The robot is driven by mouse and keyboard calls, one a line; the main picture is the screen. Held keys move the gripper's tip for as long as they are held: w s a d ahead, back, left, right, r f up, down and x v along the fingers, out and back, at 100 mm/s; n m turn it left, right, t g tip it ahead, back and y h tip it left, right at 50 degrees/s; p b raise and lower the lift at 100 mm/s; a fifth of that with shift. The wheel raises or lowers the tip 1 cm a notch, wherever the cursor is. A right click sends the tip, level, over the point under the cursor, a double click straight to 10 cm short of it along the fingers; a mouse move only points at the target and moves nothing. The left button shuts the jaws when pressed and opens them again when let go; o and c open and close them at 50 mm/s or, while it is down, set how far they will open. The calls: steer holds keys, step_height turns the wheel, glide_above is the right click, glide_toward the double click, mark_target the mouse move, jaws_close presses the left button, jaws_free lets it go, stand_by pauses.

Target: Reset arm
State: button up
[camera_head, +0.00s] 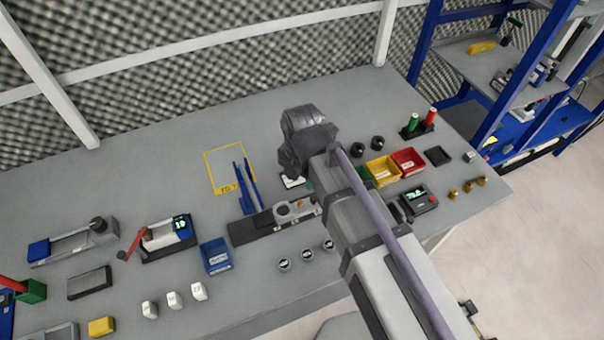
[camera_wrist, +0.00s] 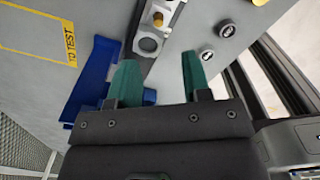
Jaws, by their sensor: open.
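My gripper shows in the wrist view (camera_wrist: 160,80) with two green fingers spread apart and nothing between them. It hangs above the grey bench (camera_head: 130,160), over the dark fixture rail (camera_head: 262,222) with its light grey holed block (camera_head: 296,211). In the head view my arm reaches in from the lower right, and its wrist hides most of the gripper. A blue bracket (camera_wrist: 92,80) stands beside the left finger in the wrist view; I cannot tell whether they touch.
A yellow taped square (camera_head: 208,153) lies behind the blue bracket. Blue (camera_head: 215,255), yellow (camera_head: 383,171) and red (camera_head: 408,161) bins stand on either side of my arm. Several round black-topped pieces (camera_head: 284,265) sit near the front edge. The bench's back left is clear.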

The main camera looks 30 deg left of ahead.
stand_by(0.3)
steer(key=w+d+m, duration=0.3)
steer(key=d+m, duration=0.9)
steer(key=d, duration=0.2)
steer(key=w+d+m, duration=0.3)
steer(key=d+m, duration=0.9)
steer(key=d, duration=0.2)
steer(key=w+d+m, duration=0.3)
steer(key=d+m, duration=0.8)
steer(key=d, duration=0.3)
steer(key=shift+m, duration=0.4)
